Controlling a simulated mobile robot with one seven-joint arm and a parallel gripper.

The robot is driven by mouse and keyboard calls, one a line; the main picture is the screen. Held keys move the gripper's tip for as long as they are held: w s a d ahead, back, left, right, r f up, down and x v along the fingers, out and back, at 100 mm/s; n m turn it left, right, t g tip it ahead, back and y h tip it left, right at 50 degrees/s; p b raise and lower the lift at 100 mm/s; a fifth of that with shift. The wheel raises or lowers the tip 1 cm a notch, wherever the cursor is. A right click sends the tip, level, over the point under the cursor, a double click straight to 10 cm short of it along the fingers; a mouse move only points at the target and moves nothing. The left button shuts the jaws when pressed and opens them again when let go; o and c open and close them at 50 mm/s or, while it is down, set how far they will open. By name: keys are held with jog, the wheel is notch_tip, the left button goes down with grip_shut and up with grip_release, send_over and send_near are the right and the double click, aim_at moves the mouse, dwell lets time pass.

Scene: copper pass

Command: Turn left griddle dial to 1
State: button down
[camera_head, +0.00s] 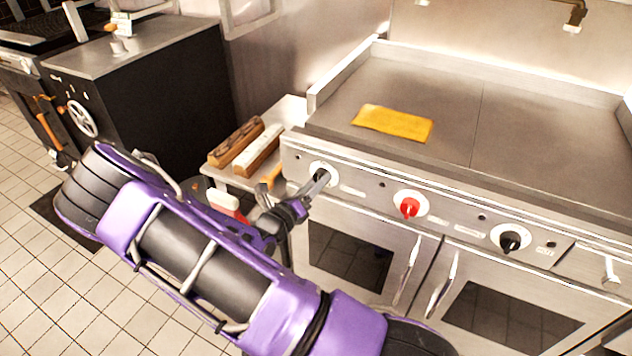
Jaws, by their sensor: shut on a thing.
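The griddle (520,120) has a front panel with a row of dials. The left dial (322,170) sits on a white round plate at the panel's left end. My gripper (318,184) reaches it from the lower left and is shut on it, its fingers covering most of the knob. The dial's pointer and numbers are hidden or too small to read. A red dial (408,207) is in the middle and a black dial (510,239) is to the right; both are apart from my gripper.
A yellow cloth (393,123) lies on the griddle top. Brush-like wooden blocks (246,147) lie on a side shelf left of the griddle. Oven doors with upright handles (441,285) are below the panel. Tiled floor (110,305) is open at the lower left.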

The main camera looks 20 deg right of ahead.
jog(key=shift+s+r+m+y+p, duration=0.1)
jog(key=shift+m+y+p, duration=0.4)
jog(key=shift+m, duration=1.6)
jog(key=shift+m+y+p, duration=0.2)
jog(key=shift+m+p, duration=0.45)
jog(key=shift+m, duration=1.45)
jog(key=shift+c, duration=1.2)
grip_release()
jog(key=v, duration=1.7)
jog(key=shift+s+p, duration=0.15)
jog(key=shift+p, duration=0.25)
jog(key=shift+a, duration=0.15)
